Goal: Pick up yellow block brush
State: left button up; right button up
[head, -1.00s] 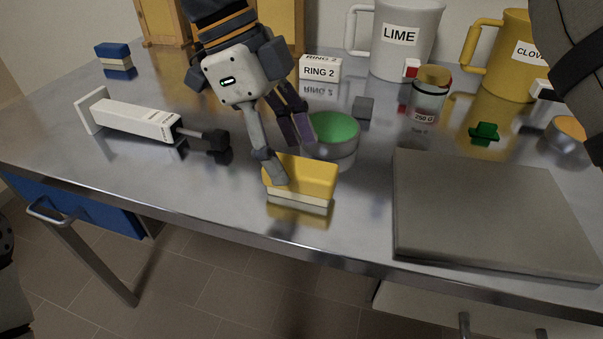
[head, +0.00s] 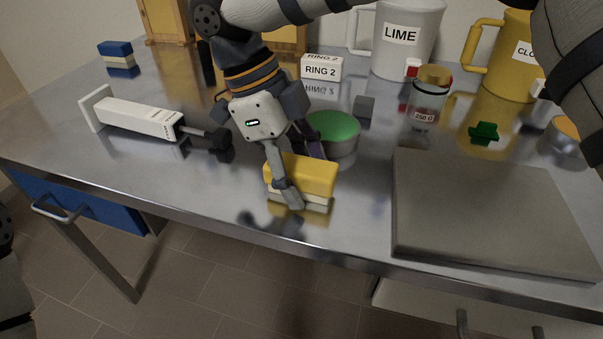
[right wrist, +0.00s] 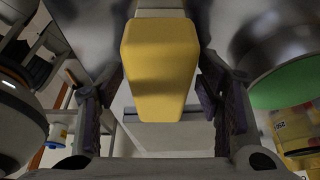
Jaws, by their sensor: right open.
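The yellow block brush (head: 311,174) lies on the steel table near its front edge, yellow body on top and pale bristles below. My right gripper (head: 301,180) is down around it, with one finger in front of its near side and the other mostly hidden behind it. In the right wrist view the brush (right wrist: 160,68) sits between the two open fingers of the right gripper (right wrist: 163,103), with a visible gap on each side. My left gripper is not in view.
A metal bowl with green inside (head: 334,136) stands close behind the brush. A white boxy tool (head: 138,119) lies to the left, and a grey slab (head: 488,212) to the right. A jar (head: 427,97), a LIME mug (head: 405,38) and a yellow mug (head: 497,62) stand behind.

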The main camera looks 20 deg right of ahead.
dwell(0.3)
jog(key=c, duration=1.3)
